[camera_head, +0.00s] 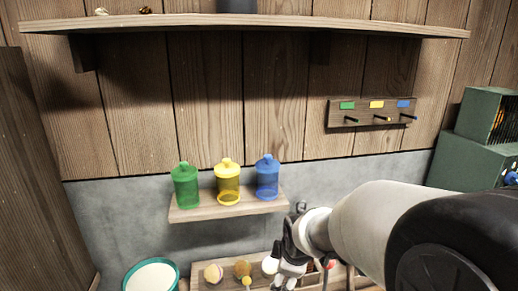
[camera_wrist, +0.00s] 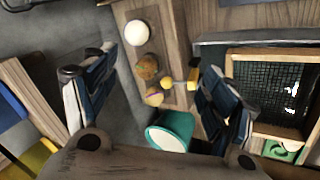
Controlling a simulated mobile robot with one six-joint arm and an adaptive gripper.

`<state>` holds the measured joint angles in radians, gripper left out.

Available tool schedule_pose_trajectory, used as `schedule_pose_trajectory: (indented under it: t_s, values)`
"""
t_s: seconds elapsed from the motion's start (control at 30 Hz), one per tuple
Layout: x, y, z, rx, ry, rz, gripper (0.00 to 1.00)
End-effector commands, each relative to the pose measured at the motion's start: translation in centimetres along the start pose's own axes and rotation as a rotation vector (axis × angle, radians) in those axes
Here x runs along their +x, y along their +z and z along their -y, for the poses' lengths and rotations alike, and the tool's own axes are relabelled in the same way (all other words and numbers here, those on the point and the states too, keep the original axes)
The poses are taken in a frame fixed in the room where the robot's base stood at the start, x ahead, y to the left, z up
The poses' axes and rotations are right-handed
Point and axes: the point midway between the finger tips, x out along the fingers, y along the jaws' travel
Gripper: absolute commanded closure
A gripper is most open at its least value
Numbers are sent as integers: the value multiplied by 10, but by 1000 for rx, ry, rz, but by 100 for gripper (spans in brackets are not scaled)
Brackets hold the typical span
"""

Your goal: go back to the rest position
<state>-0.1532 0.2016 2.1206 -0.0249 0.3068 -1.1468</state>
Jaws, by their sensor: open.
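My gripper (camera_head: 288,262) is at the lower middle of the head view, in front of a low wooden board with balls. In the wrist view its two fingers (camera_wrist: 158,70) stand wide apart. Nothing is held between them; a white ball (camera_wrist: 136,33), an orange-brown ball (camera_wrist: 147,67) and another ball (camera_wrist: 154,96) show beyond the gap. My arm comes in from the lower right of the head view and hides part of the board.
Green (camera_head: 186,186), yellow (camera_head: 228,182) and blue (camera_head: 267,178) jars stand on a small shelf (camera_head: 225,210). A peg rack (camera_head: 370,112) hangs at right. A long shelf (camera_head: 250,21) spans above. A teal bucket (camera_head: 152,275) is at lower left. Green boxes (camera_head: 470,160) stand at right.

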Motion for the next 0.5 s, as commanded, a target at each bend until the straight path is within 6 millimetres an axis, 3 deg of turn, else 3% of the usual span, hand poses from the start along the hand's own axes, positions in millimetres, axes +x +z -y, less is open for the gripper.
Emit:
schedule_pose_trajectory:
  t_s: [0.03,0.1,0.27,0.4,0.5]
  values:
    - [-25,8,2,82,6,5,22]
    - [-55,20,12,211,0,16,22]
    - [-117,47,45,513,-8,45,22]
    - [-166,72,87,804,-10,74,22]
    - [-191,87,119,992,-10,94,22]
